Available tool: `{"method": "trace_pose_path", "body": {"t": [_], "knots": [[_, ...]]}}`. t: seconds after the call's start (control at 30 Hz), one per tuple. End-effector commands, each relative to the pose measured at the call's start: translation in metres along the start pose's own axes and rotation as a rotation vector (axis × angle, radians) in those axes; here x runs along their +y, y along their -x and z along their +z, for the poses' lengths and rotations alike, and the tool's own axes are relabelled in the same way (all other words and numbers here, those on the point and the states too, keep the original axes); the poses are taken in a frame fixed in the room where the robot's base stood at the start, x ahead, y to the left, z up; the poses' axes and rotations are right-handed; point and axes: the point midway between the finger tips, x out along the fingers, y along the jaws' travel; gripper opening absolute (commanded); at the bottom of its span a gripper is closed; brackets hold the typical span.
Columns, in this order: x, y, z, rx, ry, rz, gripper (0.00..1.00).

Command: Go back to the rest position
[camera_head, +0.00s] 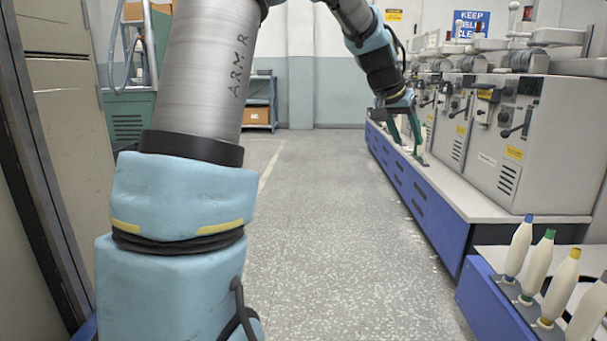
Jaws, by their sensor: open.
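My gripper (404,142) is in the upper right of the head view, at the end of my raised arm. Several white bobbins stand upright on pegs at the lower right, well apart from my gripper. The nearest ones have a blue-tipped bobbin (519,248), a green-tipped bobbin (537,265) and a yellow-tipped bobbin (560,287).
Grey machines (515,145) line the long blue-fronted bench (425,195) on the right. A blue tray or stand (488,305) holds the bobbins. A shelf with a box (258,115) stands at the back. The speckled floor (330,230) in the middle is clear.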

Motion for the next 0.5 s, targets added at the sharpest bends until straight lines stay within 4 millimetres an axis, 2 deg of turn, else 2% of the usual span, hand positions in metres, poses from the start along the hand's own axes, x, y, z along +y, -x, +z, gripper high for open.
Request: {"method": "trace_pose_path", "body": {"t": [0.03,0.17,0.2,0.33,0.5], "knots": [[-0.021,0.001,0.032,-0.042,0.042,-0.041,0.55],[-0.068,0.007,0.115,-0.144,0.159,-0.136,0.55],[-0.079,0.010,0.142,-0.175,0.197,-0.163,0.55],[-0.105,0.026,0.225,-0.263,0.313,-0.238,0.55],[-0.117,0.047,0.310,-0.350,0.436,-0.302,0.55]]}}
